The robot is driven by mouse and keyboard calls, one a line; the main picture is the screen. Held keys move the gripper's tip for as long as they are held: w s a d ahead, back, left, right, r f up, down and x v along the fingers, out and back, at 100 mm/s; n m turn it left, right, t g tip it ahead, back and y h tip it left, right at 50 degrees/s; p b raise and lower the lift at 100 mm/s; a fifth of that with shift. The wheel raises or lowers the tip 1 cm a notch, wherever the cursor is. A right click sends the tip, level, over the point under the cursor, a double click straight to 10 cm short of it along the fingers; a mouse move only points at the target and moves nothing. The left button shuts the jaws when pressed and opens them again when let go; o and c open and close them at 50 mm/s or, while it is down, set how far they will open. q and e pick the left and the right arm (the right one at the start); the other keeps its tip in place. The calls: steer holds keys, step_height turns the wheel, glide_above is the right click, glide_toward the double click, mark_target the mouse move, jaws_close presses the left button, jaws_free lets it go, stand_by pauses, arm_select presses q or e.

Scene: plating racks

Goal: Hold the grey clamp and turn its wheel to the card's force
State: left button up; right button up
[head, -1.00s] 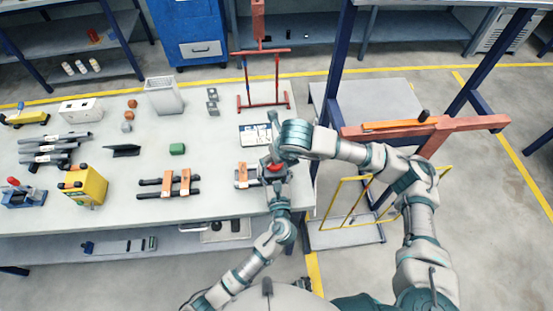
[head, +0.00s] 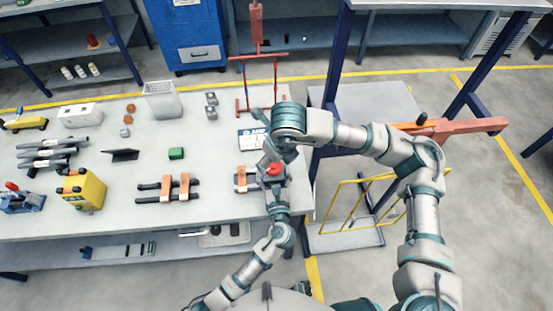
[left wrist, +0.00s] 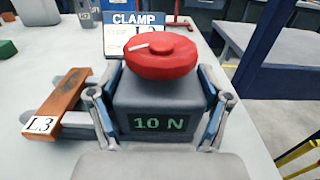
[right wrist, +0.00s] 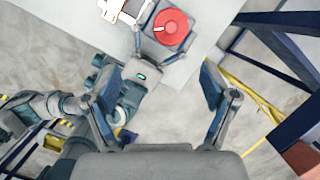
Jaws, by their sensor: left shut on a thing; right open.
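The grey clamp (left wrist: 165,103) stands between the fingers of my left gripper (left wrist: 160,112), which is shut on its body. Its display reads 10 N. Its red wheel (left wrist: 161,53) carries a white mark, towards the left in the left wrist view; the wheel also shows in the head view (head: 274,169) and right wrist view (right wrist: 171,27). The card (left wrist: 125,36) behind it reads CLAMP; its lower text is partly hidden by the wheel. My right gripper (right wrist: 162,70) is open and empty, with the wheel ahead of its fingers and apart from them.
A green block (head: 176,153), a yellow box (head: 82,188) and a red stand (head: 262,85) are on the table (head: 150,220). The table's right edge is close to the clamp.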

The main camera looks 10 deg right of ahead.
steer(key=a+n, duration=0.1)
steer(key=n, duration=0.1)
steer(key=n+g+h, duration=0.1)
steer(key=n+g, duration=0.2)
steer(key=n, duration=0.1)
glide_toward(273, 165)
step_height(273, 165, down, 9)
steer(key=shift+s+f, duration=0.1)
steer(key=shift+s, duration=0.05)
steer(key=c, duration=1.2)
